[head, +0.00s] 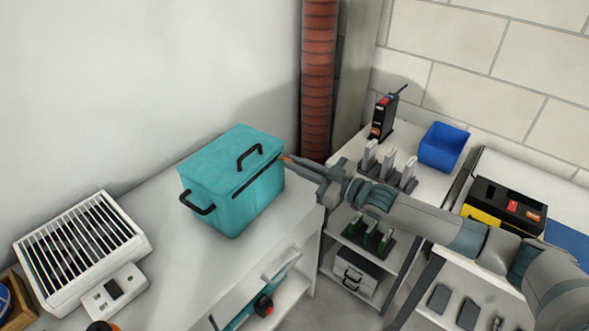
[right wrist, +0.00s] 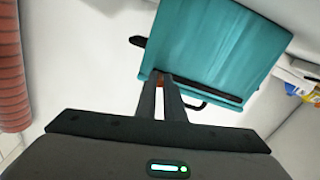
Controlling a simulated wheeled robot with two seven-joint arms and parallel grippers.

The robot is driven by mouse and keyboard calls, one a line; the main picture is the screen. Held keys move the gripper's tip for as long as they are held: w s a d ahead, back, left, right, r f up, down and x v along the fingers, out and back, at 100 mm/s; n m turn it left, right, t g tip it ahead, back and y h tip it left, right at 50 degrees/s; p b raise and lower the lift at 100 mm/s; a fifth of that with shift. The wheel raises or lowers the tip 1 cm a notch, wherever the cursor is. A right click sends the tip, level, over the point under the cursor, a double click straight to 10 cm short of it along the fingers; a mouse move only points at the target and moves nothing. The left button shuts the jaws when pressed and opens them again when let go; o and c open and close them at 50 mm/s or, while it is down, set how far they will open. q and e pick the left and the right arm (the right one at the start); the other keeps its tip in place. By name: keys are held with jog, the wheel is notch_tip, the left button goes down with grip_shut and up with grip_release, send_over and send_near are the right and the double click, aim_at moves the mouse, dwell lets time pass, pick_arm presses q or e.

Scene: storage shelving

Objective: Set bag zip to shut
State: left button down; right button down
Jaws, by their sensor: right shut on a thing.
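The teal bag (head: 222,203) stands on the white shelf top in the head view, with a black handle on its lid and another on its left side. A dark zip line (head: 257,177) runs along its front below the lid. My right gripper (head: 289,160) reaches in from the right and is shut on the small orange zip pull at the right end of this line. In the right wrist view the bag (right wrist: 215,45) is close ahead and the fingertips (right wrist: 167,80) meet the orange pull (right wrist: 158,83), which they partly hide. My left gripper is not in view.
A white slatted unit (head: 80,245) stands left of the bag. A red ribbed column (head: 318,80) rises behind my right gripper. A blue bin (head: 444,147) and a black device (head: 384,116) stand at the back right. The shelf top in front of the bag is clear.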

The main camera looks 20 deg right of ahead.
jog(key=c, duration=1.8)
grip_release()
jog(key=shift+d, duration=0.1)
jog(key=shift+c, duration=0.2)
